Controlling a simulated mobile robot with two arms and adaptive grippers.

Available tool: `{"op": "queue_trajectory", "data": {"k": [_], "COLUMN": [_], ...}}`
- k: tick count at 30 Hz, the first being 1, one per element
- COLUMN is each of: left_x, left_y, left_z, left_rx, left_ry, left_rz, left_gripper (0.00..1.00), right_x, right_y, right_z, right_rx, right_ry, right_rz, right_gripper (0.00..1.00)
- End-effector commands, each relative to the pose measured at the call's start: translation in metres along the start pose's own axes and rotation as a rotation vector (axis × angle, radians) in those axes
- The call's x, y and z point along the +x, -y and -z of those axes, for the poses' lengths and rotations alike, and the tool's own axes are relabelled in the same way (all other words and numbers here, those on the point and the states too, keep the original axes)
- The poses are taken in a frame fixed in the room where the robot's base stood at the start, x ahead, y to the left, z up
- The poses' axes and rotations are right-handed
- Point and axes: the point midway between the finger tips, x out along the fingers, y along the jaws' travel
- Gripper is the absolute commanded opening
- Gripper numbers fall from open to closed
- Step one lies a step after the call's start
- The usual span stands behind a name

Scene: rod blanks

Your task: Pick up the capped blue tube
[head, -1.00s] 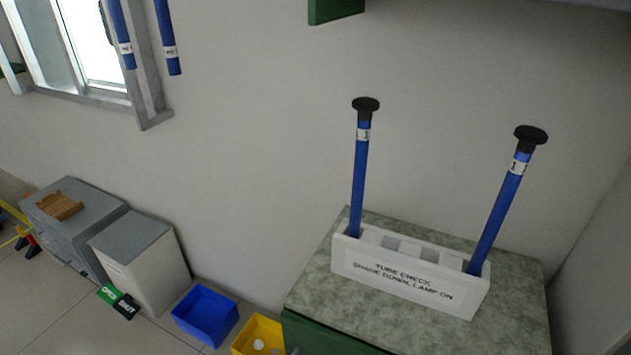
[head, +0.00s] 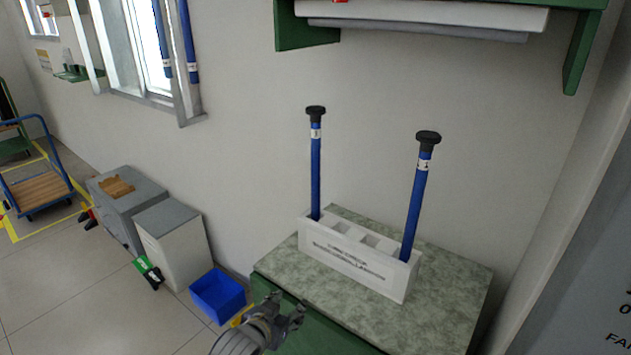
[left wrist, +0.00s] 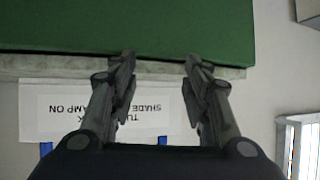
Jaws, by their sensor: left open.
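Two blue tubes with black caps stand in a white rack (head: 345,264), which also shows upside down in the left wrist view (left wrist: 65,118). The left tube (head: 316,170) is upright in the left end. The right tube (head: 413,205) leans slightly right in the right end. Each has a white label below its cap. The slots between them look empty. My left gripper (head: 284,308) is open and empty, low in front of the green-fronted bench and apart from the tubes. Its open fingers (left wrist: 160,72) also show in the left wrist view. My right gripper is not in view.
The rack stands on a speckled bench top (head: 440,310) against the wall. A green-bracketed shelf (head: 430,14) hangs above. A blue bin (head: 218,297) and a grey-topped cabinet (head: 172,245) stand left. Two more blue tubes (head: 188,45) hang by the window.

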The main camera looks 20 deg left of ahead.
Motion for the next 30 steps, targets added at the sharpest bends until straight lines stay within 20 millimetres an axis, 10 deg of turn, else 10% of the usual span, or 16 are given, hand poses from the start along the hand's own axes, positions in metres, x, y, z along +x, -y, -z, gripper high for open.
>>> {"op": "queue_trajectory", "data": {"k": [6,12,30], "left_x": [0.007,-0.009,0.030], "left_y": [0.021,0.031,0.030], "left_z": [0.133,0.224,0.276], "left_rx": [-0.016,-0.027,-0.032], "left_ry": [-0.296,-0.506,-0.560], "left_rz": [-0.014,-0.050,-0.063], "left_gripper": [0.44,0.44,0.44], "right_x": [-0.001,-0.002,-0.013], "right_y": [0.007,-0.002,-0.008], "right_z": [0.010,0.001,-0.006], "right_rx": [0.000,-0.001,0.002], "right_ry": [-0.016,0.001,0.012], "right_rz": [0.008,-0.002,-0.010], "right_gripper": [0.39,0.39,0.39]}}
